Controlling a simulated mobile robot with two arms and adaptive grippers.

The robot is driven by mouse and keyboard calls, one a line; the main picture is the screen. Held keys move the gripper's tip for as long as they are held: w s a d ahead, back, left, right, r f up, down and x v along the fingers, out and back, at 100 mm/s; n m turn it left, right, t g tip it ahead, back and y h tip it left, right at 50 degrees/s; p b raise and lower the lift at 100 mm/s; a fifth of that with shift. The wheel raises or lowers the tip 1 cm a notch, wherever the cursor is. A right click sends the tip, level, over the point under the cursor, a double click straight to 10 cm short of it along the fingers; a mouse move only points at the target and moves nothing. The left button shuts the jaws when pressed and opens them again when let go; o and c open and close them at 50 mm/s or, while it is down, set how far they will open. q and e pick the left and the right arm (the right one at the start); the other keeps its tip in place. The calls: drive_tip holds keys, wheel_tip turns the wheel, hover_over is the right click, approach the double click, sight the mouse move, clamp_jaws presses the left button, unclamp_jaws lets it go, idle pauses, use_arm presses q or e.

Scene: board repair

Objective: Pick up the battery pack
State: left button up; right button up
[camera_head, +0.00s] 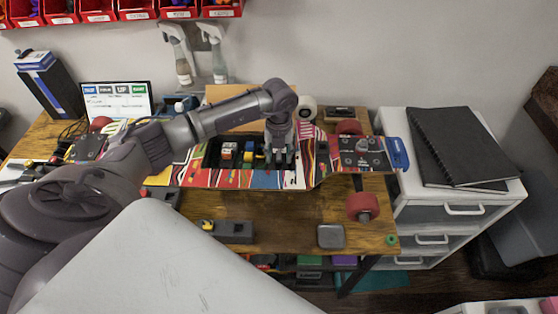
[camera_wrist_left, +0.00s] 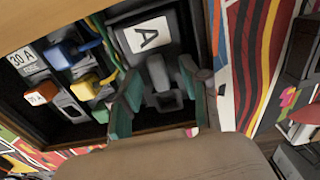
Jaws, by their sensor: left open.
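What looks like the battery pack (camera_wrist_left: 177,22) is a dark block with a white label marked A. It lies in the open compartment of a colourful skateboard (camera_head: 225,181) on the wooden bench. My left gripper (camera_head: 281,160) points down over the right end of the compartment and covers that part in the head view. In the left wrist view its teal-padded fingers (camera_wrist_left: 164,100) are apart, on either side of a dark grey connector-like part (camera_wrist_left: 160,78) at the block's near end. No grip on the block shows. My right gripper is not in view.
Orange (camera_wrist_left: 41,94), yellow (camera_wrist_left: 86,88) and blue (camera_wrist_left: 61,54) parts with cables sit beside the block. The compartment walls are close around. A red wheel (camera_head: 361,207), a grey square dish (camera_head: 331,236) and a white drawer cabinet (camera_head: 392,185) stand to the right.

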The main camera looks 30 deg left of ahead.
sight(279, 156)
use_arm(q)
clamp_jaws()
drive_tip(key=shift+r, duration=0.1)
drive_tip(key=shift+w+r, duration=0.1)
drive_tip(key=shift+r, duration=0.2)
wheel_tip(279, 156, up, 9)
drive_tip(key=b, duration=0.2)
drive_tip(key=shift+r, duration=0.2)
